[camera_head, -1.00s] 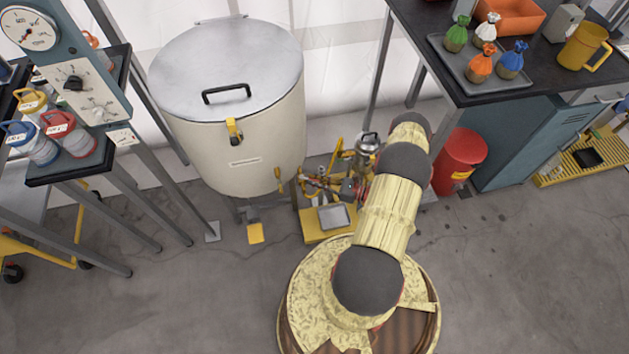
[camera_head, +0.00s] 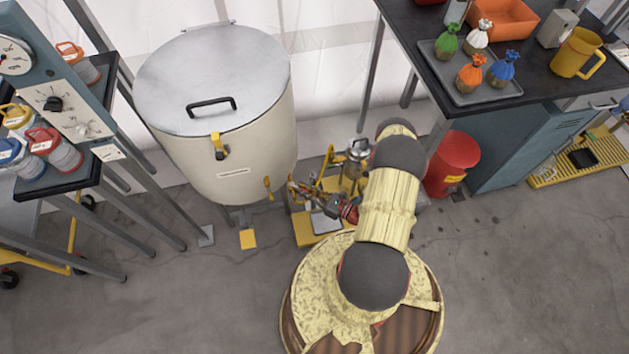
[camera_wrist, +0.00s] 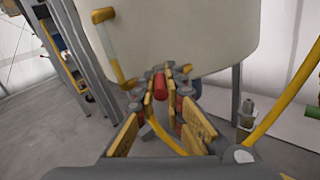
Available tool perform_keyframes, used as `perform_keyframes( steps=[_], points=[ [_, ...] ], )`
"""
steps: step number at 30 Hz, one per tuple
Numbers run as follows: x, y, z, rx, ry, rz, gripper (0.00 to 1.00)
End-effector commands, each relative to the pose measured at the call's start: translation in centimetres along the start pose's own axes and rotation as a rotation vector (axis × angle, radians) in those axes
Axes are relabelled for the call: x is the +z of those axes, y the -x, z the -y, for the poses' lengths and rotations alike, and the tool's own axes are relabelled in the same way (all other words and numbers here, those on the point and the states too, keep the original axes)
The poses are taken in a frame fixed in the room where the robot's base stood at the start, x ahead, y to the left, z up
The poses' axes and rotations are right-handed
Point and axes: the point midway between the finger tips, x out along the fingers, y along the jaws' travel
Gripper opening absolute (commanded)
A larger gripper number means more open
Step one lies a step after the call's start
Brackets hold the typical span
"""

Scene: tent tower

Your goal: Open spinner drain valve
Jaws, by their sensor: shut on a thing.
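The spinner is a cream tub (camera_head: 225,165) with a grey lid (camera_head: 212,80), left of my arm in the head view. Its cream wall (camera_wrist: 190,35) fills the top of the wrist view. My gripper (camera_head: 303,192) is low beside the tub's right side. In the wrist view my gripper (camera_wrist: 161,88) is shut on a red cylindrical grip (camera_wrist: 160,83), which appears to be the drain valve handle. The valve body behind it is mostly hidden.
A yellow stand with a grey tray (camera_head: 324,225) is below my gripper. A red bin (camera_head: 453,165) and a dark bench (camera_head: 425,25) with small bags are to the right. A rack with jars (camera_head: 60,160) stands left. The front floor (camera_head: 180,310) is clear.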

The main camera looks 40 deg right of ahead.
Motion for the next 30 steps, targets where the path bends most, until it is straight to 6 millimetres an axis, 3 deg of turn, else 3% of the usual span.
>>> perform_keyframes(
  steps=[14, 15, 24, 30],
  points=[
    [0.03, 0.12, -0.06, -0.066, 0.004, 0.014, 0.00],
    [0.02, 0.12, -0.06, -0.066, 0.004, 0.014, 0.11],
    [-0.03, 0.13, -0.10, -0.065, 0.003, 0.013, 0.28],
    [-0.06, 0.13, -0.12, -0.064, 0.003, 0.012, 0.30]
  ],
)
